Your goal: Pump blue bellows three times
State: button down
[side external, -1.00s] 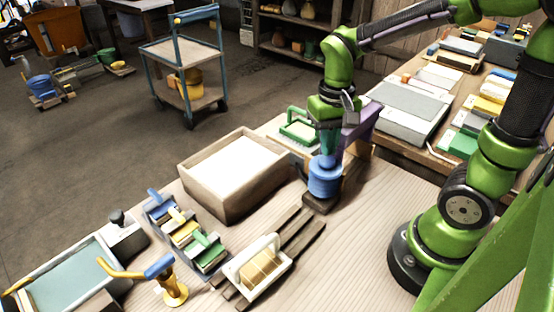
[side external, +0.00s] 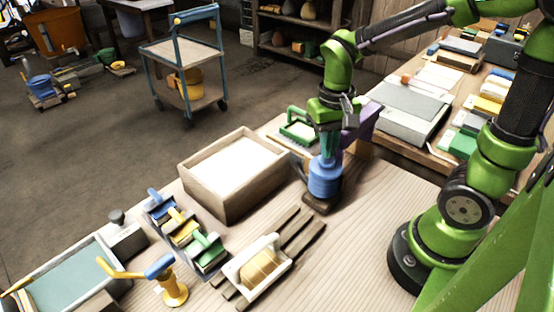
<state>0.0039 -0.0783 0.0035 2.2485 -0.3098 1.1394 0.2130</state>
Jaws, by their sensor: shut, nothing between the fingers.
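The blue bellows (side external: 324,181) stands upright on a dark wooden base (side external: 321,204) on the table, right of the wooden box. My gripper (side external: 328,156) points straight down right above it, its fingers shut with nothing between them. The fingertips are at or very near the bellows' top; I cannot tell whether they touch. A purple bracket (side external: 358,125) stands just behind and to the right of the gripper.
A wooden box (side external: 213,203) with white content lies close left of the bellows. A green-handled frame (side external: 297,128) is behind it. Dark slats (side external: 300,230) with a roller holder (side external: 258,266), levers (side external: 185,232) and a yellow pump (side external: 172,287) are at front left. Bare table lies right of the slats.

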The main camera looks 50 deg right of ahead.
jog(key=shift+f, duration=1.25)
jog(key=shift+r, duration=0.95)
jog(key=shift+f, duration=0.9)
jog(key=shift+r, duration=0.9)
